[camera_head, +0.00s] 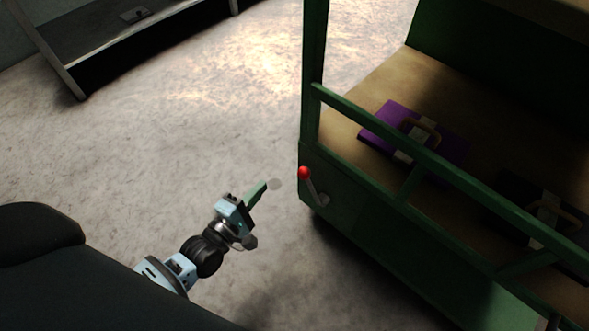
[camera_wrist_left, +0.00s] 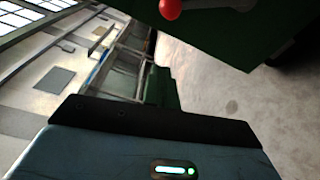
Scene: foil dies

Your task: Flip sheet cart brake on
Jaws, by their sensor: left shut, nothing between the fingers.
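The green sheet cart (camera_head: 390,230) stands at the right of the head view. Its brake lever is a metal arm with a red ball knob (camera_head: 304,173) on the cart's near left corner, knob up and to the left of its pivot. My left gripper (camera_head: 262,188) is shut and empty, a short way left of the knob and apart from it. In the left wrist view the red knob (camera_wrist_left: 170,9) shows at the top edge, with the lever partly cut off, against the dark green cart panel (camera_wrist_left: 225,35). My right gripper is not in view.
A purple case (camera_head: 385,125) and a dark case (camera_head: 545,215) lie on the cart's wooden deck behind a green rail. A dark low shelf or table (camera_head: 130,35) stands at the upper left. The concrete floor between is clear.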

